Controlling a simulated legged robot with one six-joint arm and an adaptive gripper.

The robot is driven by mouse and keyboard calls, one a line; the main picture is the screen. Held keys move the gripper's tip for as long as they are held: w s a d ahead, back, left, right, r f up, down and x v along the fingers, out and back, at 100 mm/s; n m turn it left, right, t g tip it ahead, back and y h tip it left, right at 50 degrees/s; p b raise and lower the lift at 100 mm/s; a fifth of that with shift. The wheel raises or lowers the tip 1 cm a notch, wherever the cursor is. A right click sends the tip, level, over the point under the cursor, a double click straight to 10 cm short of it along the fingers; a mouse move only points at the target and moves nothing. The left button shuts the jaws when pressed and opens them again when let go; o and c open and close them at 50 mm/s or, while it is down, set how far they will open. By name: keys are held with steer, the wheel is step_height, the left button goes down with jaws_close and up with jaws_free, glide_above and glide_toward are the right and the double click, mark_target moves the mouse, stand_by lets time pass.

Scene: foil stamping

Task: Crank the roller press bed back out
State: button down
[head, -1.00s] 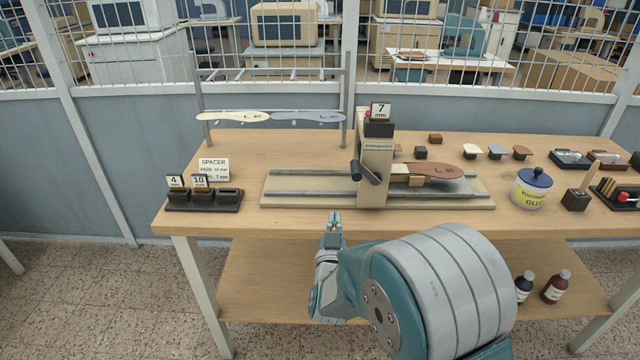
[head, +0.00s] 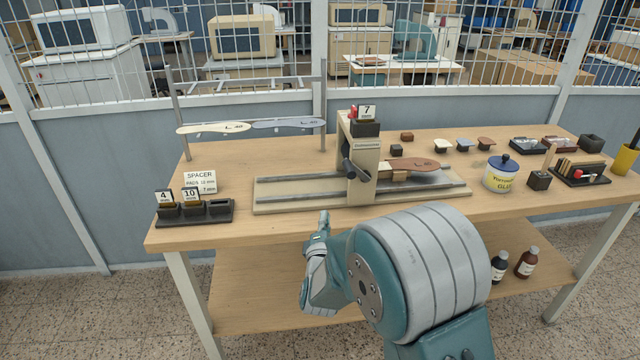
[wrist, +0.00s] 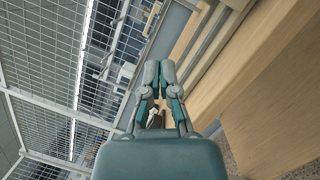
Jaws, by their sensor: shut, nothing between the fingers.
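The roller press (head: 362,165) stands on the bench, a beige upright over a flat base with rails (head: 300,187). Its dark crank handle (head: 352,168) sits on the front face of the upright. A "7" spacer block (head: 366,118) sits on top. The bed with a brown sole-shaped piece (head: 408,164) on it lies to the right of the upright. My gripper (head: 323,222) is in front of the bench's front edge, below and left of the crank, apart from it. In the wrist view the fingers (wrist: 159,75) are together and hold nothing.
A spacer rack (head: 195,212) with "4" and "10" blocks stands at the left. A rack with two sole shapes (head: 250,126) stands behind. Bottles (head: 525,262) are on the lower shelf.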

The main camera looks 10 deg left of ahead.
steer(key=w+d+r, duration=0.1)
steer(key=w+r, duration=0.1)
steer(key=w, duration=0.3)
steer(key=w+d+r+n, duration=0.1)
steer(key=w, duration=0.4)
steer(key=shift+w+d+r, duration=0.3)
steer(key=shift+w+r, duration=0.05)
steer(key=shift+w, duration=0.05)
steer(key=shift+a, duration=0.2)
steer(key=shift+d+r+m, duration=0.25)
steer(key=shift+d+m, duration=0.05)
steer(key=shift+w+d+r+m, duration=0.1)
steer(key=shift+r+m, duration=0.3)
steer(key=shift+m, duration=0.2)
